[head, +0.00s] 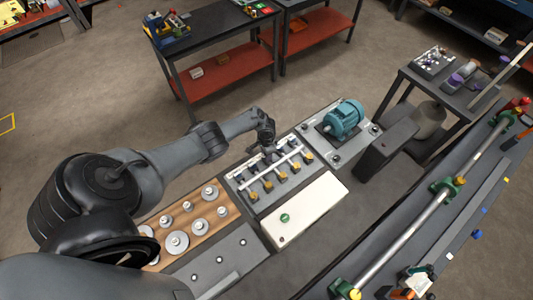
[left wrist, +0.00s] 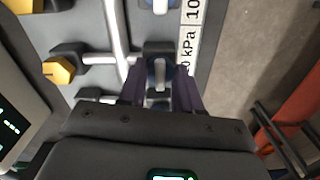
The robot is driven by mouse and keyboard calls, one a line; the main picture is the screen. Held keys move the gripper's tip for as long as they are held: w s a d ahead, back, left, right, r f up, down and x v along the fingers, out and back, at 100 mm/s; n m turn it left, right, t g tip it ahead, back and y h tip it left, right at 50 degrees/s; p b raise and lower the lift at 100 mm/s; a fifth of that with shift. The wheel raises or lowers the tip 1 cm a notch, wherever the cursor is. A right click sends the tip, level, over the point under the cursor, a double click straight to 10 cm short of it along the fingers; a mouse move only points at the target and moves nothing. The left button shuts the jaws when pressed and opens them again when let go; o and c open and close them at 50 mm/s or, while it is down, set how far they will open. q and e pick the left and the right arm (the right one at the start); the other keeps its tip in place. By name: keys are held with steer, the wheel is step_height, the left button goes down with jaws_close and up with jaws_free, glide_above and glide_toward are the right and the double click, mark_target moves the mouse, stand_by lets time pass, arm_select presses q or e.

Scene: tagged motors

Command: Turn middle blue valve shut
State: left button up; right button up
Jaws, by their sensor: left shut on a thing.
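The valve panel (head: 259,205) stands in the middle of the head view, with a light pipe (head: 274,164) across it. Dark blue valves sit on its far side, partly hidden by my arm. My left gripper (head: 268,151) reaches down onto the far row, near its middle. In the left wrist view, my left gripper (left wrist: 163,92) has its two purple fingers either side of a blue valve (left wrist: 160,70) with a pale handle bar, and is shut on it. The fingers hide part of the valve. Another blue valve (left wrist: 160,6) shows at the top edge. My right gripper is not in view.
Several yellow valves (head: 268,187) line the panel's near side; one (left wrist: 60,70) shows in the wrist view. A white box with a green button (head: 285,217) stands in front. A teal motor (head: 343,118) is right of the panel, weights (head: 177,241) on a wooden board left.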

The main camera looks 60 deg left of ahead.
arm_select(q)
steer(key=o, duration=1)
steer(key=shift+o, duration=0.2)
step_height(320, 180, up, 11)
steer(key=p, duration=0.5)
steer(key=shift+d+f, duration=0.1)
steer(key=shift+f, duration=0.05)
